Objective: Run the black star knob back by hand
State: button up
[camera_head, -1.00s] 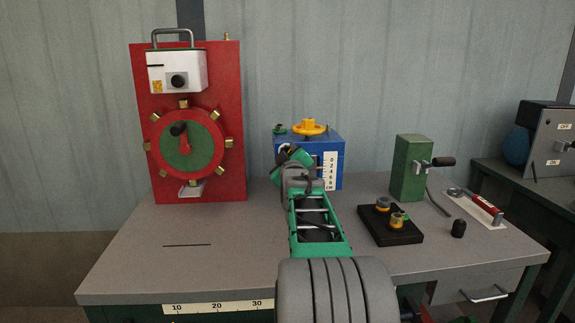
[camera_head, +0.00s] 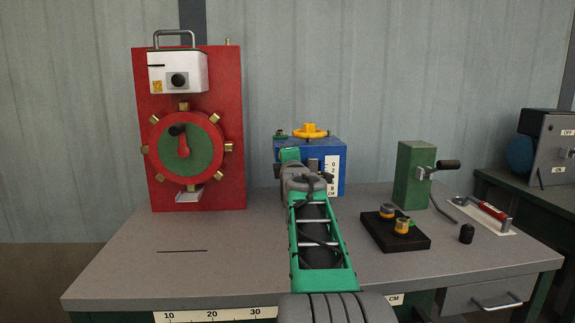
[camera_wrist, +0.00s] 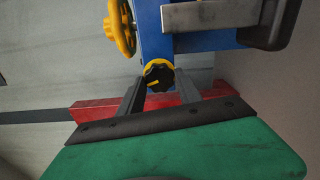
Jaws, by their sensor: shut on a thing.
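The black star knob (camera_wrist: 159,79) shows in the wrist view, ringed in yellow with a yellow pointer mark, on the near face of the blue box (camera_wrist: 147,42). My gripper (camera_wrist: 158,86) has one dark finger on each side of the knob and is shut on it. In the head view the blue box (camera_head: 337,150) stands at the back of the bench, and my wrist hides the knob and my fingertips there.
A yellow handwheel (camera_head: 310,131) tops the blue box; it also shows in the wrist view (camera_wrist: 121,28). A red panel (camera_head: 226,100) stands left and a green block with a crank (camera_head: 412,175) right. A black tray (camera_head: 410,242) lies in front. The bench's left front is clear.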

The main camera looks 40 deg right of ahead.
jog(key=n+b, duration=0.2)
jog(key=n, duration=0.4)
dwell(0.5)
jog(key=o, duration=1.4)
jog(key=shift+c, duration=0.2)
jog(key=shift+f, duration=0.1)
jog(key=v, duration=0.7)
jog(key=shift+s+a, duration=0.2)
jog(key=shift+s, duration=0.1)
